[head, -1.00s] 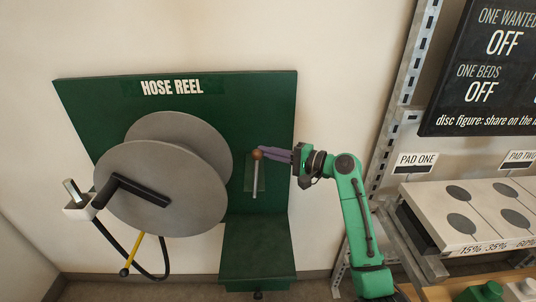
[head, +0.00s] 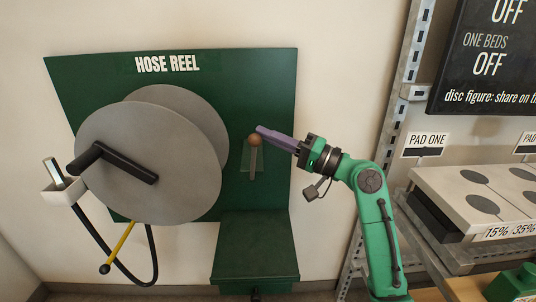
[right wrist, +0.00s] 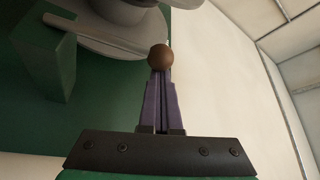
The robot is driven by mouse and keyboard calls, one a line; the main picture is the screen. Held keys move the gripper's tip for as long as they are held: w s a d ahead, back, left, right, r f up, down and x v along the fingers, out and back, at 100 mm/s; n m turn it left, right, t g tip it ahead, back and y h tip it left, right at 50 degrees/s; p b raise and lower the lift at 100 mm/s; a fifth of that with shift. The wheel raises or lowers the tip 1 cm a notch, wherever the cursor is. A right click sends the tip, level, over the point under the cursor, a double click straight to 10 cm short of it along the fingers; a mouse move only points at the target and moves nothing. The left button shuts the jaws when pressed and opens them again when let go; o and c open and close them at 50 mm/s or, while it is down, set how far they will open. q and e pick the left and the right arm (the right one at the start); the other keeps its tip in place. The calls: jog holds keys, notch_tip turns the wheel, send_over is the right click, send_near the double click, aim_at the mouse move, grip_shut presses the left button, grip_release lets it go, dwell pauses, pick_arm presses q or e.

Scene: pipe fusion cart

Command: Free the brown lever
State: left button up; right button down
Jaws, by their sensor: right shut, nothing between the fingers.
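The brown lever's round knob (head: 254,140) sits at the top of a grey stem (head: 253,164) on the green hose reel board. The stem points up, nearly upright, in front of a small green plate. My right gripper (head: 261,130) has purple fingers pressed together and holds nothing. Its tips are just up and right of the knob in the head view. In the right wrist view the brown knob (right wrist: 160,57) shows right at the fingertips; I cannot tell whether they touch. My left gripper is not in view.
A grey hose reel (head: 145,160) with a black crank stands left of the lever. A yellow lever (head: 119,245) and black hose hang below it. A green box ledge (head: 255,247) juts out beneath. A shelf with pads (head: 480,195) stands on the right.

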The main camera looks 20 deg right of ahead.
aim_at(257, 138)
jog(key=n+b, duration=0.1)
jog(key=s+n+y+b, duration=0.1)
jog(key=b, duration=0.1)
jog(key=s+f+n+b, duration=0.1)
jog(key=shift+s+a+y+b, duration=0.25)
jog(key=shift+a+y+b, duration=0.05)
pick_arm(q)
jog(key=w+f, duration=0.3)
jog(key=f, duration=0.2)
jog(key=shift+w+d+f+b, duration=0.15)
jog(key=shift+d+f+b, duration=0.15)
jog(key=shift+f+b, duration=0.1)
pick_arm(e)
jog(key=shift+s+a+r+n, duration=0.1)
jog(key=shift+s+r+n, duration=0.05)
jog(key=shift+s+n, duration=0.15)
jog(key=shift+w+r, duration=0.1)
